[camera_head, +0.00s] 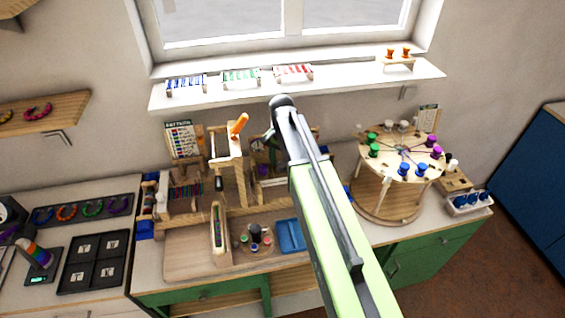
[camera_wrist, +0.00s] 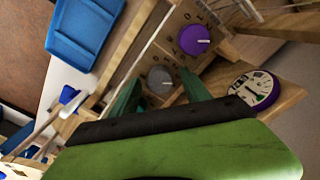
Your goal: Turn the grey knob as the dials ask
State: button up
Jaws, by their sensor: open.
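The grey knob (camera_wrist: 160,79) sits on a wooden panel in the wrist view, with a light pointer mark on its face. My gripper (camera_wrist: 159,75) is open, with its green fingers on either side of the grey knob. I cannot tell whether either finger touches it. A purple knob (camera_wrist: 194,40) with a white pointer line is above and to the right on the same panel. A round white dial (camera_wrist: 253,89) with a purple rim and dark marks lies right of my gripper; its reading is too small to tell. In the head view my arm hides the grey knob.
A blue tray (camera_wrist: 86,32) lies at the upper left of the wrist view; it also shows in the head view (camera_head: 291,236). A round wooden table with coloured knobs (camera_head: 372,190) stands right of my arm. A wooden frame with an orange handle (camera_head: 239,125) stands to the left.

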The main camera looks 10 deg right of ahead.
notch_tip(320, 180, up, 17)
jog(key=p, duration=1.7)
jog(key=shift+r, duration=0.2)
jog(key=n+b, duration=0.4)
jog(key=b, duration=0.9)
send_near(282, 164)
jog(key=s+f, duration=0.5)
jog(key=s, duration=0.2)
jog(key=s+f+n+b, duration=0.4)
jog(key=s+f+b, duration=0.3)
jog(key=f+b, duration=0.1)
jog(key=shift+s+f+b, duration=0.4)
jog(key=shift+b, duration=0.1)
